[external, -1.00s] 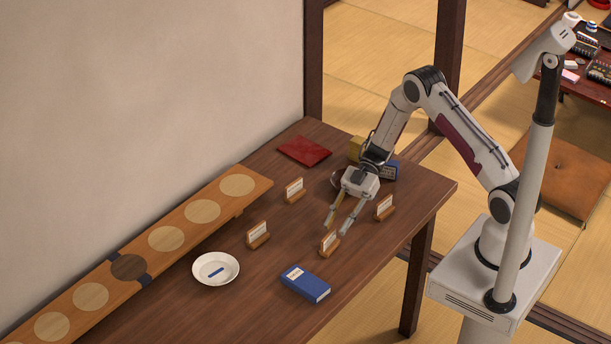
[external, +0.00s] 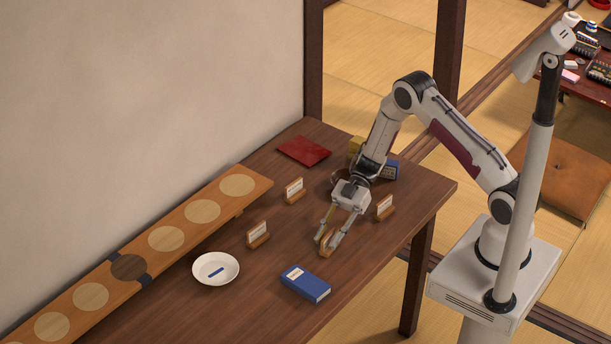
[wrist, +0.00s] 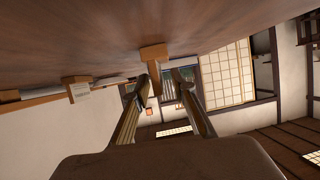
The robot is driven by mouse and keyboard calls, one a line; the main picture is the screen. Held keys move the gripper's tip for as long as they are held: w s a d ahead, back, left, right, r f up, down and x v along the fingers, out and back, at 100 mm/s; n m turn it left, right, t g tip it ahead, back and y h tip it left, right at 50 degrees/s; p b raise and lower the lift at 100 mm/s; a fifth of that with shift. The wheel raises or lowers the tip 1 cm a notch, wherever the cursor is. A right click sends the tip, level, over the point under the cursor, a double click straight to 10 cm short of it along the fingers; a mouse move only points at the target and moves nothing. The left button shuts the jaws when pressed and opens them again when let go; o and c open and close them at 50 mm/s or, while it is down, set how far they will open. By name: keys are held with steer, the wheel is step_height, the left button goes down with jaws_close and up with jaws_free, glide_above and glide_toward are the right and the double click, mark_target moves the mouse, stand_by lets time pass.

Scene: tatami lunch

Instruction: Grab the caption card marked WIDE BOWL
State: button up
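Several caption cards stand in small wooden holders on the dark table; their lettering is too small to read, so I cannot tell which says WIDE BOWL. My gripper (external: 326,242) is open and low over the table. Its fingers stand on either side of the front card's wooden holder (external: 327,251), hiding most of that card. In the wrist view this holder (wrist: 153,54) shows edge-on between the spread fingers (wrist: 163,88). Other cards stand at the left (external: 258,234), the back (external: 294,190) and the right (external: 385,207). One shows in the wrist view (wrist: 80,92).
A blue box (external: 305,283) lies in front of the gripper. A white dish (external: 216,268) with a blue piece is left of it. A wooden board with round pads (external: 255,185) runs along the wall. A red folder (external: 304,151) lies at the back.

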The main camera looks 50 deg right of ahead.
mark_target(329, 234)
jaws_close()
steer(key=shift+r, duration=0.15)
steer(key=shift+r, duration=4.9)
